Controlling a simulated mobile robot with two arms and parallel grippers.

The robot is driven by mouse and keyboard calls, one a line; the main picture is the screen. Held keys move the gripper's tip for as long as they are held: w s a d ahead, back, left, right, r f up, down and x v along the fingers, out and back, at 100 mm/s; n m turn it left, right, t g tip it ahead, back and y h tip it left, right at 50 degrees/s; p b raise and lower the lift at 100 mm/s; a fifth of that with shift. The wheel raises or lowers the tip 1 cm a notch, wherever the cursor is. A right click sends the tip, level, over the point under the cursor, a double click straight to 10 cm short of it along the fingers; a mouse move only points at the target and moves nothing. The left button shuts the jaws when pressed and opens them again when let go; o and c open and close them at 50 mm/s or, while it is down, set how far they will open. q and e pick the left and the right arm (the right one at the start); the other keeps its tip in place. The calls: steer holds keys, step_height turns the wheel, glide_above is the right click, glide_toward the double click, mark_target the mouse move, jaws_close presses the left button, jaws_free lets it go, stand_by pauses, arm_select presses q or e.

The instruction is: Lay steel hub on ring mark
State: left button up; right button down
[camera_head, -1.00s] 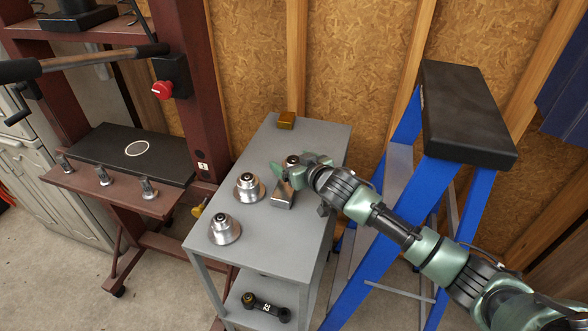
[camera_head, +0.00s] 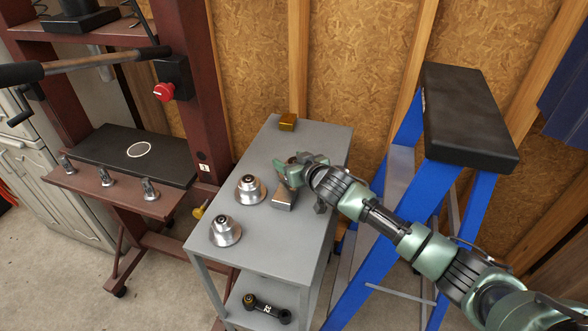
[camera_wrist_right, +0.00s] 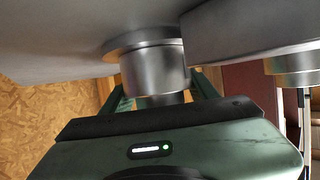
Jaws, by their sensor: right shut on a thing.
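A steel hub (camera_wrist_right: 153,68) with a round flange stands on the grey cart top, between the fingers of my right gripper (camera_head: 290,168). The right gripper is shut on it, and in the head view the gripper mostly hides this hub. Two similar steel hubs, one (camera_head: 250,188) in the middle and one (camera_head: 225,230) nearer the front, stand on the cart to the left. The ring mark (camera_head: 138,150) is a white circle on the black plate of the red press, and it is bare. My left gripper is not in view.
A metal block (camera_head: 284,197) lies close beside the gripper on the grey cart (camera_head: 255,240). A brass block (camera_head: 287,122) is at the cart's back. Clamps (camera_head: 107,177) line the press plate's front. A blue stand (camera_head: 470,120) with a black top is at right.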

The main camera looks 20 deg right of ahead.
steer(key=shift+r, duration=0.3)
step_height(320, 180, up, 19)
steer(key=s+r+m+h, duration=0.2)
steer(key=s, duration=1.8)
steer(key=shift+s+a+h+b, duration=0.2)
steer(key=shift+h+b, duration=0.1)
steer(key=shift+b, duration=0.1)
steer(key=shift+r, duration=0.1)
steer(key=shift+w+d, duration=0.1)
